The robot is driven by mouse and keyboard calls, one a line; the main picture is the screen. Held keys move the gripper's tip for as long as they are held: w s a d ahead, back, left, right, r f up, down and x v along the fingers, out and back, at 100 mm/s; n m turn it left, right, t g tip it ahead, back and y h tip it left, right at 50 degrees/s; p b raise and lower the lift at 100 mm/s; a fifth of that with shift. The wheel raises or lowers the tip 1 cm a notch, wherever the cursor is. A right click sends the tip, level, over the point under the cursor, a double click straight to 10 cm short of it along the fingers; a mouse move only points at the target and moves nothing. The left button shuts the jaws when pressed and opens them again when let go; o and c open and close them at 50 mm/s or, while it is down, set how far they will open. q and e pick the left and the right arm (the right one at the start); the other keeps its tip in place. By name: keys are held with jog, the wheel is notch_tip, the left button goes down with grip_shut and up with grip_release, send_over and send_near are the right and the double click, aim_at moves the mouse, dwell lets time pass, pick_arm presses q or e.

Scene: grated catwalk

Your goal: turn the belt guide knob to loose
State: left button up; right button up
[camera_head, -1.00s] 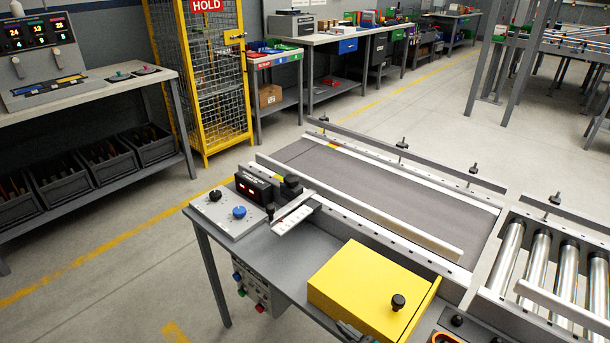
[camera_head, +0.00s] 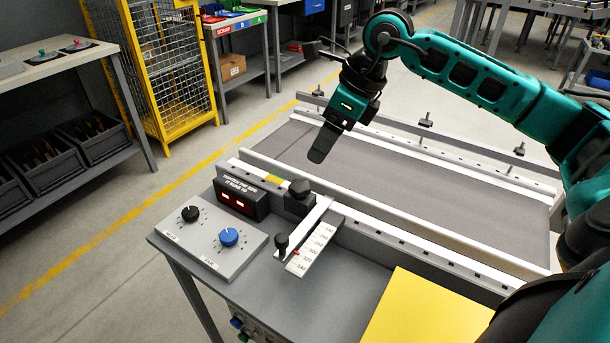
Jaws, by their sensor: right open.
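A black lobed knob (camera_head: 299,188) tops the block at the belt guide's near left end. From it a light bar slants down to a small upright black knob (camera_head: 282,242) beside a white number scale (camera_head: 313,248) with a red pointer. Any loose or tight marking at the lobed knob is too small to read. My right gripper (camera_head: 324,145) reaches in from the right and hangs over the belt, pointing down, above and behind the lobed knob and clear of it. It is open and seems empty; one finger mostly hides the other. My left gripper is out of view.
Left of the guide stand a black box with a red display (camera_head: 241,197) and a grey panel (camera_head: 235,263) with a black dial (camera_head: 190,213) and a blue dial (camera_head: 228,237). A yellow cover (camera_head: 425,310) lies at the front right. The grey belt (camera_head: 400,185) is clear.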

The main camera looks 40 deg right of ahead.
aim_at(301, 185)
jog(key=x, duration=0.3)
jog(key=d+x, duration=0.1)
jog(key=x, duration=0.7)
jog(key=shift+w+d+f+b, duration=0.1)
jog(key=shift+d+f+b, duration=0.1)
jog(key=shift+b, duration=0.15)
jog(key=shift+w+a+f, duration=0.15)
jog(key=shift+w+f, duration=0.05)
jog(key=shift+f, duration=0.4)
jog(key=shift+h, duration=0.3)
jog(key=shift+c, duration=0.4)
jog(key=c, duration=1)
